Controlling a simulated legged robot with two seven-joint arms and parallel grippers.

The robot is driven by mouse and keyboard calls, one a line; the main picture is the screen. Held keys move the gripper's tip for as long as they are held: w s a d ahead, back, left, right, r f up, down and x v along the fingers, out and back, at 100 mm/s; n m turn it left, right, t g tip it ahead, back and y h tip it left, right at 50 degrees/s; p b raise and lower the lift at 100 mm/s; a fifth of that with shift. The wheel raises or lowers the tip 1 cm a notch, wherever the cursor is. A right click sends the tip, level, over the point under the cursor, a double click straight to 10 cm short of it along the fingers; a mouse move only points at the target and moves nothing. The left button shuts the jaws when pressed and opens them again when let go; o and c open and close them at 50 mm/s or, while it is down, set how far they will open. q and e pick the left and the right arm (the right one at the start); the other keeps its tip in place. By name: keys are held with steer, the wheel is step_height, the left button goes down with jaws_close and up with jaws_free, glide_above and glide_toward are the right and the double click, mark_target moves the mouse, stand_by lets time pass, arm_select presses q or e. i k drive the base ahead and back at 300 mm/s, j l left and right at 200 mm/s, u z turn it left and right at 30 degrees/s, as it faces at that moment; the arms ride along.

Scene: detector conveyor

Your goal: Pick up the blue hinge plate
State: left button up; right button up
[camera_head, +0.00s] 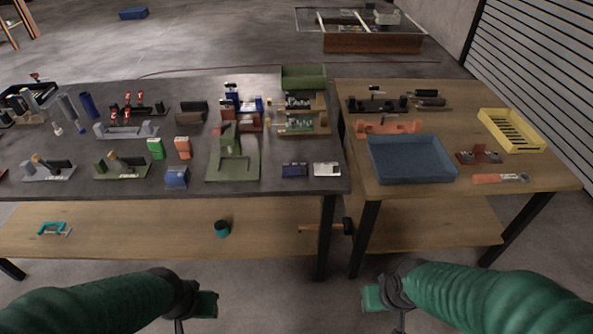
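A small flat dark-blue piece (294,170), which looks like the blue hinge plate, lies near the front right edge of the dark table (270,188). A similar silver plate (326,170) lies just to its right. A brighter blue block (176,178) stands further left near the same edge. My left gripper (207,304) is low at the bottom left of centre, and my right gripper (373,298) is low at the bottom right of centre. Both are in front of the table and apart from everything on it. Their fingers cannot be made out clearly.
A wooden table (500,193) on the right carries a blue tray (411,159) and a yellow crate (512,130). A hammer (345,226) lies on the lower shelf.

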mark_target(294, 169)
steer(key=i+j+z, duration=0.15)
steer(key=i+j, duration=1.35)
